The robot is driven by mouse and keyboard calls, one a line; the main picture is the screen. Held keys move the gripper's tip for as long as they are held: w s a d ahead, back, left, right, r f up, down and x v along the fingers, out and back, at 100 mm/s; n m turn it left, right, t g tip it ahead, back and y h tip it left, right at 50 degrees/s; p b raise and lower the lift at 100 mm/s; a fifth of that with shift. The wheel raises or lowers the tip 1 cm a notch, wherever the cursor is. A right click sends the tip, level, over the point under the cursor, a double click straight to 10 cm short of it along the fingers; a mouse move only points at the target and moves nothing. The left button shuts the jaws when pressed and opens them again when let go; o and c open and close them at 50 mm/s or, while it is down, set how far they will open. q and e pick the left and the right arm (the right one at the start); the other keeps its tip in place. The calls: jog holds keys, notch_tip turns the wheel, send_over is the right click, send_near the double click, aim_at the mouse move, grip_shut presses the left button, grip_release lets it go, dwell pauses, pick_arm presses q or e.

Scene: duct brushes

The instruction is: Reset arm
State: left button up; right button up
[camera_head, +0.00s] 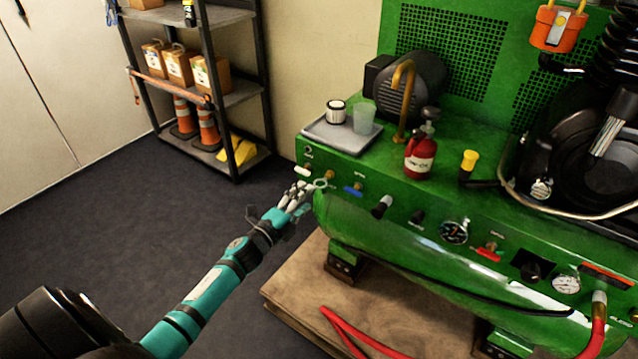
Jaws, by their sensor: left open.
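My left arm reaches in from the lower left, teal and black. Its gripper (300,194) is open beside the left end of the green machine (400,250). The fingertips are close to a small ring-shaped part (321,184) on the machine's front panel. I cannot tell whether they touch it. I see nothing held between the fingers. My right gripper is not in view.
A grey tray (325,138) with a small jar (336,111) and a clear cup (364,118) sits on the machine, near a red bottle (420,150). A shelf rack (232,95) stands at the back left. The dark floor (110,220) at left is clear.

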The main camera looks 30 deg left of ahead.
pick_arm(q)
jog(key=shift+s, duration=0.8)
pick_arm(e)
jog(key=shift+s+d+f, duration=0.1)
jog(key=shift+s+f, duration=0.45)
pick_arm(q)
jog(key=shift+a+f, duration=0.1)
